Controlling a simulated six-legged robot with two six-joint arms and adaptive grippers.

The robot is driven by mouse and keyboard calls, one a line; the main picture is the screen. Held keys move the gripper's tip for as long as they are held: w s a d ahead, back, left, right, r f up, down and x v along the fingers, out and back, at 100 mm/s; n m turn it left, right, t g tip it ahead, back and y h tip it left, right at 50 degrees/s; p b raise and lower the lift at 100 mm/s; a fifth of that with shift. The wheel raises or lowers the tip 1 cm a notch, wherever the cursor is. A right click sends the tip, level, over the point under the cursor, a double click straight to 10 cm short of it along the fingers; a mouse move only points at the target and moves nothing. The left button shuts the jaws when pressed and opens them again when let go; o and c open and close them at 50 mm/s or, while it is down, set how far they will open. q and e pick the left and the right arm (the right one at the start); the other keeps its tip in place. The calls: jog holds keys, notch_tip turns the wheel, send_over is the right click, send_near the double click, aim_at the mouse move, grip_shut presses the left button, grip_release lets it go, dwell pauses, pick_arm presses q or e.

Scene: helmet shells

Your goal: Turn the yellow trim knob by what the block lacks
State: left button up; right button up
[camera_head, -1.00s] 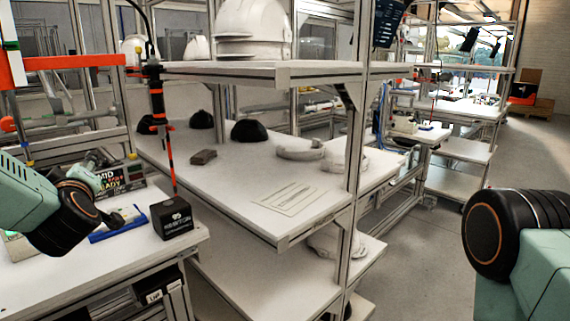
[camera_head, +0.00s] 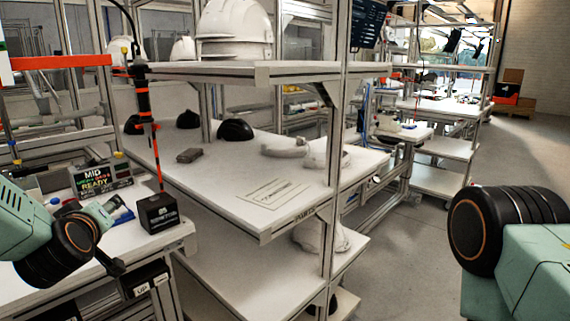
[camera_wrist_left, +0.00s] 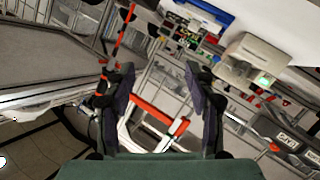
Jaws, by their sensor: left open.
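My left gripper (camera_head: 112,264) is in front of the left bench's front edge in the head view, mostly hidden behind its own wrist. In the left wrist view the two dark fingers (camera_wrist_left: 165,85) stand wide apart with nothing between them. A black block with white print (camera_head: 158,213) sits on the bench's right corner, apart from the gripper. A display reading MID and READY (camera_head: 102,178) stands behind it to the left. My right gripper is out of view; only part of that arm shows.
A blue tray (camera_head: 123,213) lies left of the block, partly hidden by my arm. Dark units marked UP (camera_head: 146,279) hang under the bench edge. A white shelf rack (camera_head: 262,232) with helmet shells (camera_head: 235,30) stands to the right. Open floor (camera_head: 400,250) lies beyond.

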pick_arm(q)
jog(key=s+d+f+m+g+h+b, duration=0.1)
jog(key=s+d+f+m+g+h, duration=0.2)
jog(key=f, duration=0.4)
jog(key=s+d+f+m, duration=0.1)
jog(key=s+d+f, duration=0.1)
jog(key=d+f, duration=0.35)
jog(key=s+d+f+m+g+b, duration=0.1)
jog(key=s+d+f+m+g, duration=0.1)
jog(key=s+f, duration=0.8)
jog(key=s+d+f+m+g+h+b, duration=0.1)
jog(key=s+f+g, duration=0.4)
jog(key=s+f, duration=0.5)
jog(key=s+d+f+m+g+h+b, duration=0.1)
jog(key=s+d+f+m+g+b, duration=0.1)
jog(key=s+f, duration=0.8)
jog(key=s+d+g+b, duration=0.1)
jog(key=s+g, duration=0.1)
jog(key=s, duration=0.2)
jog(key=shift+s+d+m, duration=0.2)
jog(key=shift+s+m, duration=0.2)
